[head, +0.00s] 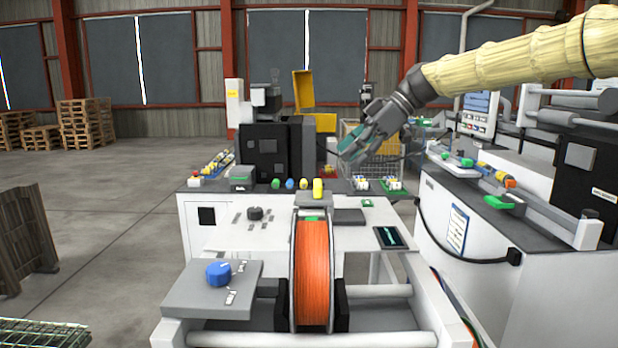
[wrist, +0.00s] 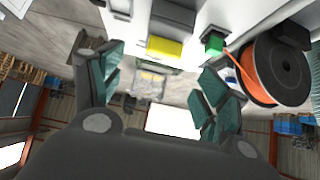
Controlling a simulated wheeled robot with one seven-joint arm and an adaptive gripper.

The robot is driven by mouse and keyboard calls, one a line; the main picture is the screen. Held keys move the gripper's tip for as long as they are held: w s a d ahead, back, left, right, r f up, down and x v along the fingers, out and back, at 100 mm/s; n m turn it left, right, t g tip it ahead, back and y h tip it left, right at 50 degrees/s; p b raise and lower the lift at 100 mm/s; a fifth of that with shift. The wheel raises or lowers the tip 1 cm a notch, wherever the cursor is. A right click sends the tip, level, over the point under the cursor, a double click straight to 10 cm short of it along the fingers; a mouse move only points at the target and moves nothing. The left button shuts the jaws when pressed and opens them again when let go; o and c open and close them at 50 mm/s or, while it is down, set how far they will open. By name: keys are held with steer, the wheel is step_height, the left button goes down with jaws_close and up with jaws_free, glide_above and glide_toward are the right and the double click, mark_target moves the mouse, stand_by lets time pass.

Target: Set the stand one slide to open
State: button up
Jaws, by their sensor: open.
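My gripper (head: 352,146) is open and empty, with teal finger pads, in the air above the back right of the white bench. In the wrist view its two fingers (wrist: 158,92) are spread apart with nothing between them. No readable label marks the stand one slide. An orange spool (head: 313,270) stands upright in a frame at the front, and it also shows in the wrist view (wrist: 250,80). A grey block with a yellow piece (head: 318,188) sits behind the spool top. A yellow block (wrist: 165,47) and a green block (wrist: 213,43) lie beyond the fingertips in the wrist view.
A grey plate with a blue knob (head: 217,273) is left of the spool. Several coloured buttons (head: 290,184) line the bench's back. A dark machine (head: 270,145) stands behind. A second bench with a rail (head: 520,200) is on the right. The floor at left is partly clear.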

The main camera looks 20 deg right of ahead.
mark_target(319, 182)
steer(key=x, duration=0.2)
steer(key=p+x, duration=0.1)
steer(key=x, duration=0.2)
steer(key=p+x, duration=0.1)
steer(key=x, duration=0.2)
steer(key=shift+s+a+r, duration=0.15)
steer(key=shift+s+a, duration=0.05)
steer(key=shift+s, duration=0.05)
steer(key=shift+s+a+f, duration=0.1)
steer(key=shift+a+f, duration=0.1)
steer(key=shift+a, duration=0.1)
steer(key=shift+w+a+f, duration=0.4)
steer(key=shift+a+f, duration=0.1)
steer(key=shift+f, duration=0.15)
steer(key=shift+s, duration=0.15)
